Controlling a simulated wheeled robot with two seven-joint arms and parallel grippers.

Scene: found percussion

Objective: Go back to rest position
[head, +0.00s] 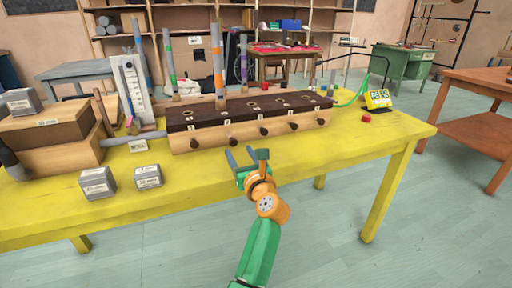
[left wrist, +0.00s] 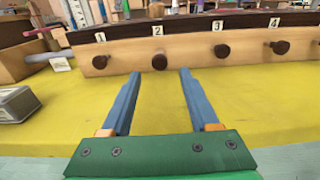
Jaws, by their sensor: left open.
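My left gripper (head: 241,157) is open and empty, held over the front edge of the yellow table (head: 380,146). In the left wrist view its two blue fingers (left wrist: 153,85) are spread apart with only yellow table top between them. Beyond the fingertips stands a long wooden box (head: 245,135) with a dark top and a row of dark knobs along its front. The box also shows in the left wrist view (left wrist: 190,51), with number labels above the knobs. The fingers look apart from the box. My right gripper is not in view.
Grey labelled blocks (head: 97,183) and brown boxes (head: 45,125) stand at the table's left. A white gauge (head: 130,88) and coloured tubes (head: 218,65) rise behind. A yellow device (head: 378,99) and a red item (head: 366,117) lie at the right. The table's front right is clear.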

